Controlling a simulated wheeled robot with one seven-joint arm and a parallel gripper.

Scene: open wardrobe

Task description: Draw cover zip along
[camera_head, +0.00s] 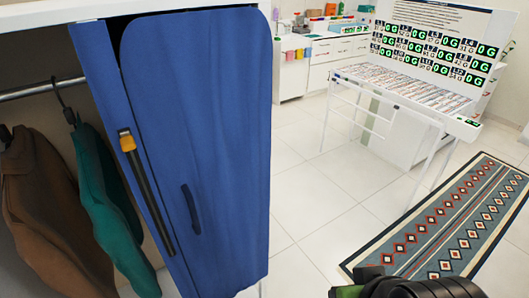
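A blue garment cover (225,130) hangs at the front of the wardrobe, left of centre. A dark zip strip (150,205) runs down its narrow left panel. An orange and dark zip slider (127,142) sits at the upper end of this strip. A dark curved handle (190,210) is on the broad front panel. A dark gap shows between the two panels near the top. A black and green part of my arm shows at the bottom right edge, well apart from the cover. My gripper's fingertips are not visible.
Brown (45,205) and teal (105,200) garments hang from a rail (40,90) left of the cover. The tiled floor (310,215) right of it is clear. A patterned rug (450,225) and a white rack with displays (425,95) stand farther right.

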